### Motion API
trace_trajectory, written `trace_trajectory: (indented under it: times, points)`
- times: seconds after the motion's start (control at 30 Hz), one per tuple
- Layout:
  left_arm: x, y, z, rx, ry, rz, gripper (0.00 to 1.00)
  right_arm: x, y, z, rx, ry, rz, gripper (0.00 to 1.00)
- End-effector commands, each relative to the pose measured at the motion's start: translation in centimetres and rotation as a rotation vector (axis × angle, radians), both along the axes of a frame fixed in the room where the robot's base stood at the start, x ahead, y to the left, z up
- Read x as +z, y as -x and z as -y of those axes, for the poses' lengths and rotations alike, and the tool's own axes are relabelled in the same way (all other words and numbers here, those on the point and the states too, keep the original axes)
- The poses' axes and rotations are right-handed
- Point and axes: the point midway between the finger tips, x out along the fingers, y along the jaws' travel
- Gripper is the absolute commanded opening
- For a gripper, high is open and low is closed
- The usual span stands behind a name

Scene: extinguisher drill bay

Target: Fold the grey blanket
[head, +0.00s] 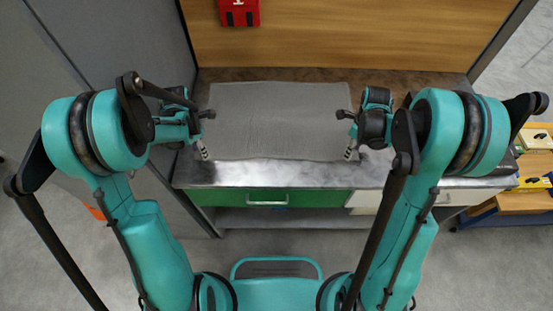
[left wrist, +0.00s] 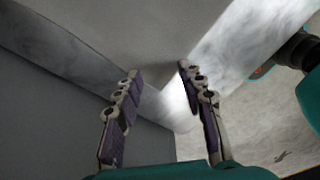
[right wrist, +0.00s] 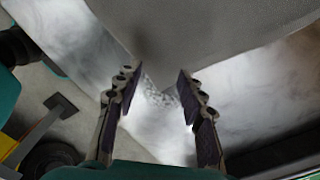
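The grey blanket (head: 275,120) lies flat and spread out on the marbled counter (head: 290,174). My left gripper (head: 206,133) is at the blanket's near left corner, open and empty. In the left wrist view the blanket (left wrist: 135,28) narrows to a corner between the parted fingers (left wrist: 159,72). My right gripper (head: 345,135) is at the near right corner, also open. In the right wrist view the blanket's corner (right wrist: 175,45) points down between the parted fingers (right wrist: 157,74). I cannot tell whether any finger touches the cloth.
A wooden panel (head: 340,35) with a red box (head: 239,12) stands behind the counter. A grey wall (head: 110,50) is close on the left. A green drawer (head: 300,197) is below the counter's front edge. A wooden bench (head: 520,202) with yellow items stands at the right.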

Motion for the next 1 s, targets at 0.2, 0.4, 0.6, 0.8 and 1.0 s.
trace_trajectory:
  times: [0.2, 0.4, 0.6, 0.8, 1.0]
  points:
    - [-0.84, 0.02, 0.01, -0.001, 0.0, 0.0, 0.4, -0.84, 0.02, -0.01, 0.001, 0.0, 0.0, 0.4]
    - [-0.82, 0.02, 0.01, -0.001, 0.0, 0.0, 0.4, -0.82, 0.02, -0.01, 0.001, 0.0, 0.0, 0.4]
    - [-1.26, 0.01, 0.01, -0.001, 0.0, 0.0, 0.38, -1.26, 0.02, -0.01, 0.001, 0.0, 0.0, 0.39]
    - [-1.23, 0.01, 0.0, -0.001, 0.0, 0.0, 0.12, -1.23, 0.03, -0.01, 0.001, 0.0, 0.0, 0.12]
    - [-1.37, 0.01, -0.01, -0.001, -0.001, 0.001, 0.0, -1.39, 0.02, 0.01, 0.001, 0.0, 0.0, 0.0]
